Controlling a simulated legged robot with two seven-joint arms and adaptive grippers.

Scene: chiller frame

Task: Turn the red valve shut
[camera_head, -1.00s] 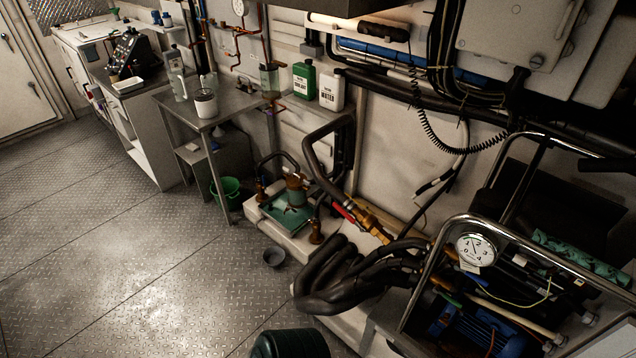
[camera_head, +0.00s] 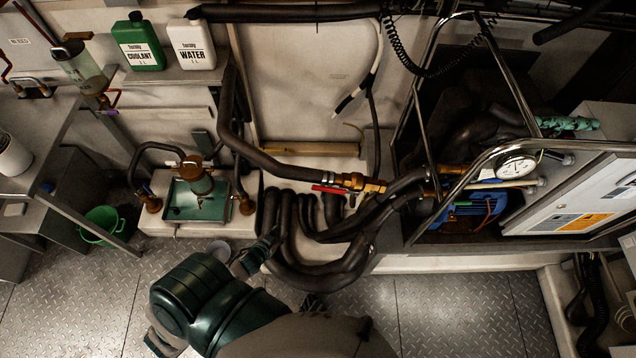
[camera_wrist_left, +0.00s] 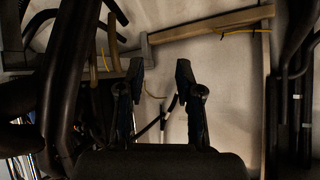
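The red valve handle (camera_head: 328,190) sits on a brass fitting (camera_head: 362,184) at the end of a black hose, near the middle of the head view. The handle lies roughly in line with the hose. My left gripper (camera_head: 262,247) is below and left of the handle, apart from it, beside the bundle of thick black hoses. In the left wrist view my left gripper (camera_wrist_left: 160,76) shows two fingers spread with nothing between them. The red handle cannot be made out in that view. My right gripper is not seen.
Thick black hoses (camera_head: 345,268) loop in front of the valve. A pump on a green tray (camera_head: 212,213) stands to the left. A metal tube frame with a gauge (camera_head: 516,166) is at the right. A green bucket (camera_head: 101,226) is under the left table.

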